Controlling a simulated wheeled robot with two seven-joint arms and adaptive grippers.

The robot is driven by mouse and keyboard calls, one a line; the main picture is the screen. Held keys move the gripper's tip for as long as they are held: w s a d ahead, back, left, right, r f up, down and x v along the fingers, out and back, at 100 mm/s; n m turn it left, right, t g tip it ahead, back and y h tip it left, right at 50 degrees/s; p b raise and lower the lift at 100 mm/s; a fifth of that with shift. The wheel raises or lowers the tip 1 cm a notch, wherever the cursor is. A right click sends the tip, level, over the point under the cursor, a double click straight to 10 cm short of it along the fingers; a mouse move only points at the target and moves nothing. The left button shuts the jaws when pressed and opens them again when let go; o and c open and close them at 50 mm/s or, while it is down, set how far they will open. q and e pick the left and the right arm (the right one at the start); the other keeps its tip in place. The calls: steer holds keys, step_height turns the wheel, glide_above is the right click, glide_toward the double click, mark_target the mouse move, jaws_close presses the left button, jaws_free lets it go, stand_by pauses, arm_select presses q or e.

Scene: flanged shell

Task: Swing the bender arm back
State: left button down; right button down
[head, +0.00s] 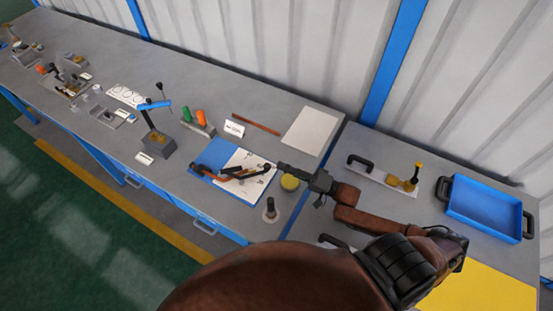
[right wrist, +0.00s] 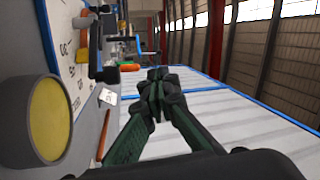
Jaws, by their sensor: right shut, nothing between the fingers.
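The bender sits on a blue board (head: 203,172) with a white marked sheet (head: 262,164). Its dark arm with brownish-orange parts (head: 232,173) lies low across the sheet; which part pivots I cannot tell. The sheet's markings also show in the right wrist view (right wrist: 74,62), with dark bender parts (right wrist: 98,45) above it. My right gripper (head: 281,166) is shut and empty, its tips just right of the dark arm's end; whether they touch I cannot tell. Its closed fingers show in the right wrist view (right wrist: 155,88). My left gripper is out of view.
A yellow-topped round piece (head: 290,182) stands close below my right gripper. A dark post on a round base (head: 270,210) is nearer the front edge. A blue-levered fixture (head: 155,130) and green and orange handles (head: 194,118) stand left. A blue tray (head: 484,207) lies right.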

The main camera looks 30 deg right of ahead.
steer(key=d+f+m+h, duration=0.1)
steer(key=d, duration=0.1)
steer(key=d+f+m+h, duration=0.1)
steer(key=d+f+m, duration=0.1)
steer(key=w+d+f+m+h, duration=0.1)
steer(key=d+f, duration=0.1)
steer(key=d, duration=0.1)
steer(key=shift+w+f+m+g+p, duration=0.1)
steer(key=shift+m+g+p, duration=0.2)
steer(key=shift+g, duration=0.1)
steer(key=shift+h, duration=0.4)
steer(key=x, duration=0.9)
steer(key=shift+w+p, duration=0.15)
steer(key=shift+p, duration=0.15)
steer(key=shift+s+a+p, duration=0.55)
steer(key=shift+s+a, duration=0.45)
steer(key=shift+s, duration=0.2)
steer(key=shift+s+a, duration=0.3)
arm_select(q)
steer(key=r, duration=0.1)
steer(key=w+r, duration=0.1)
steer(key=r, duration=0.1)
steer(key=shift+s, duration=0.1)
